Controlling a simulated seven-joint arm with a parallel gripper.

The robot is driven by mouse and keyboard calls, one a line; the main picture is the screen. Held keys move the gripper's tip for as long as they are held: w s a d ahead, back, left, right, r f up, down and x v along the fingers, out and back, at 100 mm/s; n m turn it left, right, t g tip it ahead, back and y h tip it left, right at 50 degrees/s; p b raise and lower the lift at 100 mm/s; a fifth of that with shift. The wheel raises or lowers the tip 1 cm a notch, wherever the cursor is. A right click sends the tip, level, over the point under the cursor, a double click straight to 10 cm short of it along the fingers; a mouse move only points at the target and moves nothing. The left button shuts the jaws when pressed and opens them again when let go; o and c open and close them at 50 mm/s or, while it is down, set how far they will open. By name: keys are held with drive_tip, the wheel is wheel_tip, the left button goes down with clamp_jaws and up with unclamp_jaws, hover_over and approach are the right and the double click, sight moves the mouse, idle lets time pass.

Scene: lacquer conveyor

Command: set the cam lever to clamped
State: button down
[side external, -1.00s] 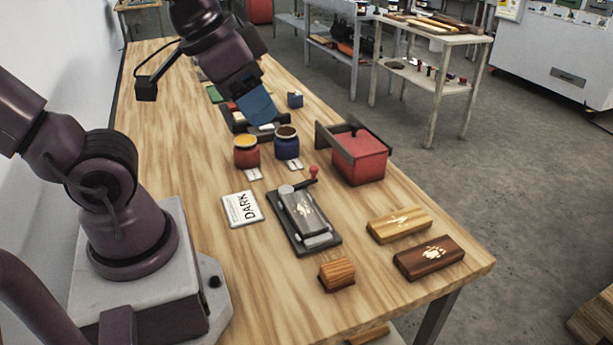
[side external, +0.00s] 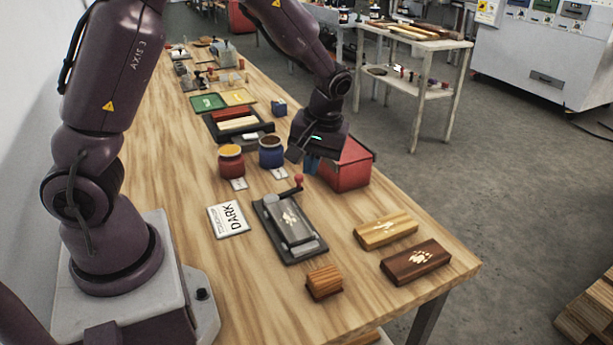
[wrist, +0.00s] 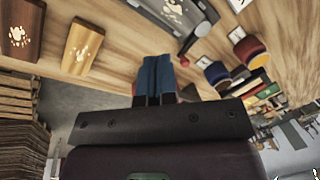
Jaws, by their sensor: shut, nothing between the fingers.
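The clamp fixture is a dark base plate (side external: 307,249) holding a grey block with a pale paw print (side external: 291,222). Its cam lever (side external: 298,181) has a red knob and sticks out from the fixture's far end, angled toward the red box. My gripper (side external: 311,164) is above and just beyond the knob, in front of the red box, with no visible contact with the lever. In the wrist view its blue fingers (wrist: 157,76) are together and empty. The fixture's base plate (wrist: 150,12) shows at the top there. I cannot tell the clamp's state.
The red box (side external: 347,172) stands close behind my gripper. Red (side external: 231,162) and blue (side external: 271,152) jars stand left of it.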

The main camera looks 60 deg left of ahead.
drive_tip(key=w+a+f+n+y, duration=0.2)
drive_tip(key=w+a+n, duration=0.3)
drive_tip(key=n, duration=0.5)
drive_tip(key=shift+w+a+f, duration=0.15)
drive_tip(key=shift+w+f, duration=0.5)
drive_tip(key=shift+w, duration=0.05)
drive_tip(key=shift+f, duration=0.1)
drive_tip(key=x, duration=1)
drive_tip(key=shift+w+a+f, duration=0.1)
drive_tip(key=shift+a, duration=0.15)
drive_tip(key=a, duration=0.2)
drive_tip(key=shift+a+r, duration=0.2)
drive_tip(key=shift+a, duration=0.1)
drive_tip(key=shift+s+a, duration=0.3)
drive_tip(key=shift+a, duration=0.25)
